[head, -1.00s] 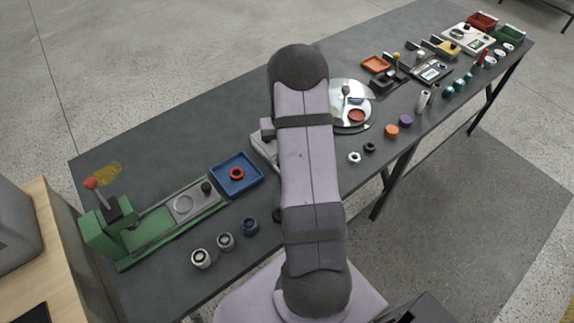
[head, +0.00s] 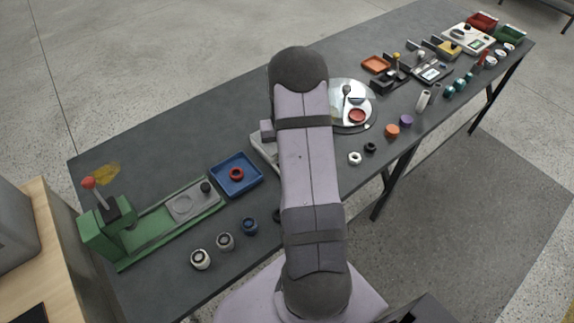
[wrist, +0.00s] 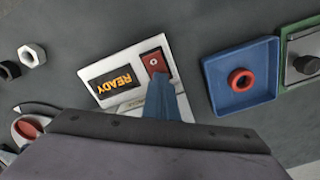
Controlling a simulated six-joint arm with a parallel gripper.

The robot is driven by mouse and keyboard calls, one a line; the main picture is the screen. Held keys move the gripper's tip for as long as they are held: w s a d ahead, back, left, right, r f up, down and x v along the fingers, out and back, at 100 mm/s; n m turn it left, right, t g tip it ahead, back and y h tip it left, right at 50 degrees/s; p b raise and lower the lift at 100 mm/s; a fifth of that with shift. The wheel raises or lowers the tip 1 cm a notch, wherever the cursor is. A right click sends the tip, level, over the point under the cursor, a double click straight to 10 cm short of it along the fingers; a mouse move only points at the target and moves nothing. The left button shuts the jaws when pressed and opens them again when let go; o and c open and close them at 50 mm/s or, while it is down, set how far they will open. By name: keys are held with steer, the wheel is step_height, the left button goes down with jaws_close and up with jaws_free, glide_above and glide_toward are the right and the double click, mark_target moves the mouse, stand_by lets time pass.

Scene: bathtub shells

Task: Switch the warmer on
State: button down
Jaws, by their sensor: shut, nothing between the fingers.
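The warmer appears to be the white box (wrist: 124,58) in the wrist view. It has a dark display (wrist: 117,82) with READY in orange letters. Beside the display is a red rocker switch (wrist: 154,59) with a small white mark. My gripper (wrist: 158,78) is shut and empty, its blue fingertips just below the red switch in the picture and overlapping the box's lower edge. I cannot tell whether they touch it. In the head view my arm hides most of the box (head: 262,150) and all of the gripper.
A blue tray (wrist: 240,104) with a red ring (wrist: 241,80) lies to the right of the box in the wrist view. A green fixture (head: 108,232) with a red-knobbed lever stands at the table's left end. A round plate (head: 362,97) and loose nuts lie right of my arm.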

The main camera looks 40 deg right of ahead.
step_height(320, 180, up, 7)
steer(key=p, duration=0.5)
stand_by(0.4)
stand_by(0.4)
steer(key=s+a+f+g+y, duration=0.25)
steer(key=s+a, duration=0.65)
steer(key=s, duration=0.5)
steer(key=s+a+r+n+h, duration=0.2)
steer(key=s+a+r+n, duration=0.1)
steer(key=s+a+r, duration=0.45)
steer(key=w+a+r+n+t, duration=0.2)
steer(key=w+a+r+n, duration=0.1)
steer(key=a, duration=0.4)
step_height(320, 180, up, 3)
steer(key=shift+w+a+f, duration=0.1)
steer(key=shift+w+a, duration=0.2)
steer(key=shift+w, duration=0.4)
steer(key=shift+t+h, duration=0.25)
